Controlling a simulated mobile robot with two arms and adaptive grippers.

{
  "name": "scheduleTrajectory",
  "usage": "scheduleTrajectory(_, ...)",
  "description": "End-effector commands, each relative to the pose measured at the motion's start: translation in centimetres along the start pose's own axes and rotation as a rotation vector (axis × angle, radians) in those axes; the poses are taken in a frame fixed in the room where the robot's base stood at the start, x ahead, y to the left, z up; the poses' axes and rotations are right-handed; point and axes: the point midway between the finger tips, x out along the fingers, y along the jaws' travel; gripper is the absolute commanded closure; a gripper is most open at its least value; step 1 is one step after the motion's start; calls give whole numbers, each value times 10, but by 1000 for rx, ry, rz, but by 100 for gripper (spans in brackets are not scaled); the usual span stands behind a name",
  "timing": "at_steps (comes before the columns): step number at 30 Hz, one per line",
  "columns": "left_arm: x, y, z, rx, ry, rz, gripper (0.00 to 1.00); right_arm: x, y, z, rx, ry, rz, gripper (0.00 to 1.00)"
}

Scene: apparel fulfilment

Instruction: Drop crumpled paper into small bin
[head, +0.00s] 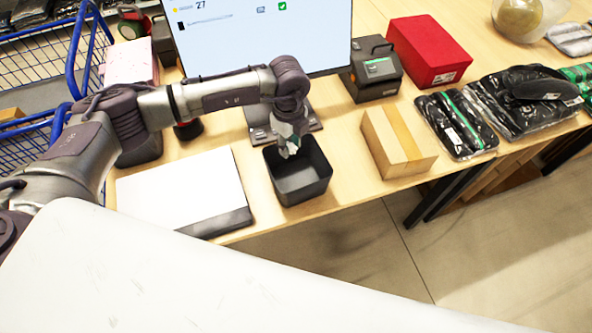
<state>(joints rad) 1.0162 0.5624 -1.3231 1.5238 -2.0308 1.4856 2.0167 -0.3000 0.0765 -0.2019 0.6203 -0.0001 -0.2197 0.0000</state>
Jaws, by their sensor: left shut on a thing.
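The small bin (318,186) is dark grey, square and open at the top. It stands upright near the front edge of the wooden table. My left gripper (290,150) comes down from above, with its fingertips at the bin's opening near the back rim. It is shut on a small pale thing, which looks like the crumpled paper; the fingers hide most of it and its outline is hard to make out. The bottom of the bin looks dark, and I cannot see anything lying in it. My right gripper is not in view.
A white flat-topped device (180,190) lies left of the bin, and a cardboard box (385,150) stands to its right. A monitor (255,35) is behind. A label printer (372,70), a red box (430,50) and bagged clothes (455,125) are further right.

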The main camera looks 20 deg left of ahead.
Motion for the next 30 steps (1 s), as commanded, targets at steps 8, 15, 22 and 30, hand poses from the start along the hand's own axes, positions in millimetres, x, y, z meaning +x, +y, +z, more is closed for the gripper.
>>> scheduleTrajectory(8, 30, 0, 0, 3, 0, 2, 77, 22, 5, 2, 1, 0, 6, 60)
scheduleTrajectory(15, 55, 0, 0, 4, 0, 1, 77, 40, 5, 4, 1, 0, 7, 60)
scheduleTrajectory(22, 58, 0, 0, 4, 0, 0, 77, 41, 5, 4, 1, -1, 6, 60)
scheduleTrajectory(30, 58, 0, 0, 4, 0, 1, 43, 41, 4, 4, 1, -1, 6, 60)
